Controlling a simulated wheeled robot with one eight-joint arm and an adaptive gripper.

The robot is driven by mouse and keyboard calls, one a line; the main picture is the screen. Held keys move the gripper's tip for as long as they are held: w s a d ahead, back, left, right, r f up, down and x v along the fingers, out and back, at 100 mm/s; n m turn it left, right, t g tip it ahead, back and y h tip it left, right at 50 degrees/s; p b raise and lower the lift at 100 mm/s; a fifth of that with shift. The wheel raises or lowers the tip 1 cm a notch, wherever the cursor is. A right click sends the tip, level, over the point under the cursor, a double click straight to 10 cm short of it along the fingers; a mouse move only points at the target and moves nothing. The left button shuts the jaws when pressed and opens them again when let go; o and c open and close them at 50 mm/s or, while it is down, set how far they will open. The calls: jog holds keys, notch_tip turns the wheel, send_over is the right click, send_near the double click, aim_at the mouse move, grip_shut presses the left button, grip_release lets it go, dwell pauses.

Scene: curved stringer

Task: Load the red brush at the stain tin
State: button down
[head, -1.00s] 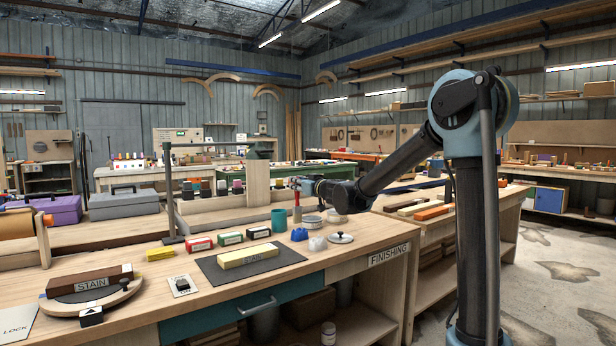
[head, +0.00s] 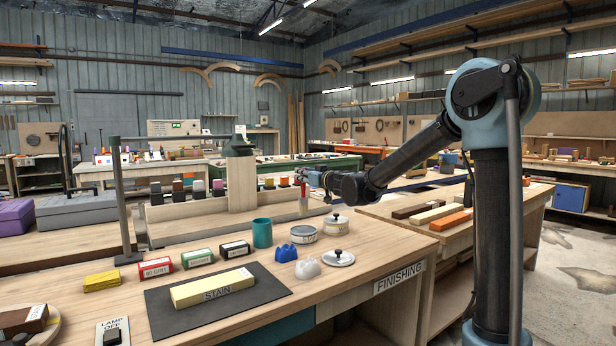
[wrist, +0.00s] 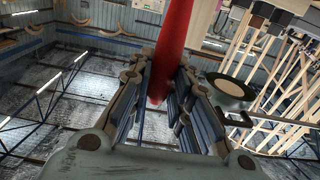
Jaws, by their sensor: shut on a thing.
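My gripper (head: 308,179) is shut on the red brush (head: 303,190) and holds it upright above the back of the finishing bench. In the wrist view the red handle (wrist: 172,45) stands between the finger pads of my gripper (wrist: 160,88). The brush's lower end is too small to make out clearly. Two round, pale-labelled tins stand on the bench below and in front of the gripper: a left tin (head: 304,232) and a right tin (head: 335,224) with a dark knob on top. I cannot read which holds stain. The brush is apart from both.
A teal cup (head: 262,233) stands left of the tins. A blue rest (head: 286,252), a white lump (head: 307,268) and a loose knobbed lid (head: 339,258) lie in front.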

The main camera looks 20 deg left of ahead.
aim_at(305, 191)
jog(key=shift+a+f, duration=0.15)
jog(key=shift+f, duration=0.55)
notch_tip(305, 191, down, 2)
jog(key=shift+f, duration=1.7)
dwell(1.0)
jog(key=shift+w+r, duration=0.1)
jog(key=shift+r, duration=3.4)
